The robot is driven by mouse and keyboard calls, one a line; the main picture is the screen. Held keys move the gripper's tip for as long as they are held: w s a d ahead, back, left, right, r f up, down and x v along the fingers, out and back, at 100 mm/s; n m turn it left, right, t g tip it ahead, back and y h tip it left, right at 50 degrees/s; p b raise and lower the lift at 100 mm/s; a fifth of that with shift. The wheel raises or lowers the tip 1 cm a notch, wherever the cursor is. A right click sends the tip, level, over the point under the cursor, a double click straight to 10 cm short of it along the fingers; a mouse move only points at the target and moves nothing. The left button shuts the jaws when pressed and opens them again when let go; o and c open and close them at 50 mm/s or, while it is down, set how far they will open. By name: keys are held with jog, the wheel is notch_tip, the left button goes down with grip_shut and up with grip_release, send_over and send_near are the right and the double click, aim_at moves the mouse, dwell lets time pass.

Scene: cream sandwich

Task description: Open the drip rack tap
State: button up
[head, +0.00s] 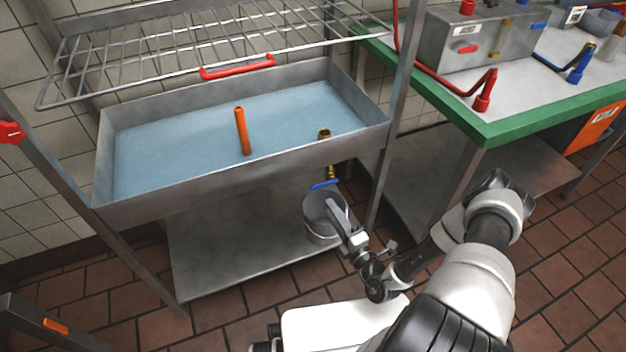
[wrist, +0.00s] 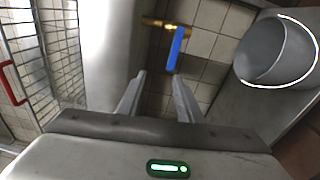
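The drip rack tap (head: 331,171) is a brass pipe under the front right of the water-filled trough. Its blue lever handle (head: 324,184) lies crosswise to the pipe. In the wrist view the brass tap (wrist: 153,21) comes out of the grey trough wall, with the blue handle (wrist: 174,50) square to it. My gripper (wrist: 158,80) is open and empty, its fingers pointing toward the blue handle with a gap between. In the head view my gripper (head: 340,210) is beside the bucket, below the tap; its fingertips are hard to make out there.
A grey bucket (head: 318,232) stands on the lower shelf (head: 225,262) under the tap. A rack post (head: 391,140) stands right of the tap.

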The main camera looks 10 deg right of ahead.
jog(key=w+a+f+b, duration=0.1)
jog(key=w+a+b, duration=0.1)
jog(key=w, duration=0.6)
jog(key=w+a+f+m+h+b, duration=0.1)
jog(key=w+a+b, duration=0.1)
jog(key=w, duration=0.6)
jog(key=shift+m, duration=0.3)
jog(key=shift+w+f, duration=0.1)
grip_shut()
